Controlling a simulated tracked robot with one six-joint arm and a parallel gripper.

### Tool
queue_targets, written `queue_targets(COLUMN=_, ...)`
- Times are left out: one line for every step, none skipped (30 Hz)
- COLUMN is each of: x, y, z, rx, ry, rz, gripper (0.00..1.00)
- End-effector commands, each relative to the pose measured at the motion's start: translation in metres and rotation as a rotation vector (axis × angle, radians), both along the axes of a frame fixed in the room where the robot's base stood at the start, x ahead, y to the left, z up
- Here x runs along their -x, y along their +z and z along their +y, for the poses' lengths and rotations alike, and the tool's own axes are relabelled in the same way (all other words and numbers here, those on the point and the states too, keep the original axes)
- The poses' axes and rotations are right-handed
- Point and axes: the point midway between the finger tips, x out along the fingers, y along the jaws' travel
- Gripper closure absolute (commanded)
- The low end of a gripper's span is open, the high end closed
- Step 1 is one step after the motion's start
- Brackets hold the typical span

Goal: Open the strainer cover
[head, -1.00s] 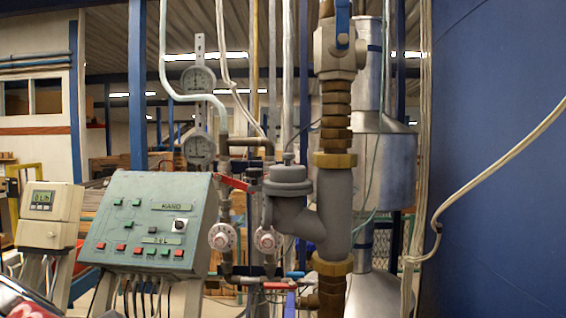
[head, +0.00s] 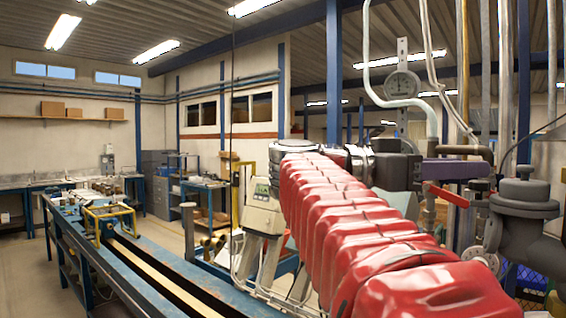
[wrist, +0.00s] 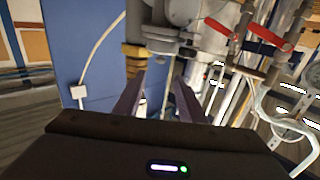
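The strainer is a grey angled body at the right of the head view, with its round stepped cover (head: 524,196) on top. The cover is seated on the body. My gripper (head: 486,161) is to the left of the cover and slightly higher in the picture, with a gap between them. In the wrist view the two dark purple fingers of my gripper (wrist: 159,86) are spread apart with nothing between them. Grey pipe fittings show beyond the fingertips there, but I cannot clearly tell the cover among them.
A red lever (head: 447,195) is just below my gripper. Vertical pipes and a round gauge (head: 403,84) stand behind it. A meter box (head: 262,207) is left of my red-sleeved arm. The wrist view shows red levers (wrist: 267,34) at the upper right and a blue surface (wrist: 84,45) at left.

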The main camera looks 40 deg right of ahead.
Motion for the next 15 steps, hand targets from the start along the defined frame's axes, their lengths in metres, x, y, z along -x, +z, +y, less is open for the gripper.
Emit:
queue_targets(x=0.0, y=0.0, z=0.0, rx=-0.001, ry=0.001, rz=0.0, gripper=0.63)
queue_targets(x=0.0, y=0.0, z=0.0, rx=-0.001, ry=0.001, rz=0.0, gripper=0.63)
queue_targets(x=0.0, y=0.0, z=0.0, rx=-0.002, ry=0.001, rz=0.001, gripper=0.63)
queue_targets(x=0.0, y=0.0, z=0.0, rx=-0.002, ry=0.001, rz=0.001, gripper=0.63)
queue_targets(x=0.0, y=0.0, z=0.0, rx=-0.002, ry=0.001, rz=0.001, gripper=0.63)
queue_targets(x=0.0, y=-0.001, z=-0.001, rx=-0.002, ry=0.001, rz=0.001, gripper=0.63)
queue_targets(x=0.001, y=-0.001, z=-0.001, rx=-0.003, ry=0.001, rz=0.001, gripper=0.63)
queue_targets(x=0.001, y=-0.001, z=-0.002, rx=-0.003, ry=0.001, rz=0.001, gripper=0.63)
queue_targets(x=0.002, y=-0.001, z=-0.003, rx=-0.003, ry=0.001, rz=0.001, gripper=0.63)
queue_targets(x=0.003, y=-0.001, z=-0.004, rx=-0.003, ry=0.001, rz=0.001, gripper=0.63)
queue_targets(x=0.004, y=-0.001, z=-0.006, rx=-0.003, ry=0.001, rz=0.001, gripper=0.63)
queue_targets(x=0.005, y=-0.001, z=-0.008, rx=-0.003, ry=0.0, rz=0.001, gripper=0.63)
queue_targets(x=0.006, y=-0.001, z=-0.01, rx=-0.003, ry=0.0, rz=0.001, gripper=0.63)
queue_targets(x=0.008, y=-0.001, z=-0.012, rx=-0.004, ry=0.0, rz=0.002, gripper=0.63)
queue_targets(x=0.01, y=-0.001, z=-0.015, rx=-0.004, ry=-0.001, rz=0.002, gripper=0.63)
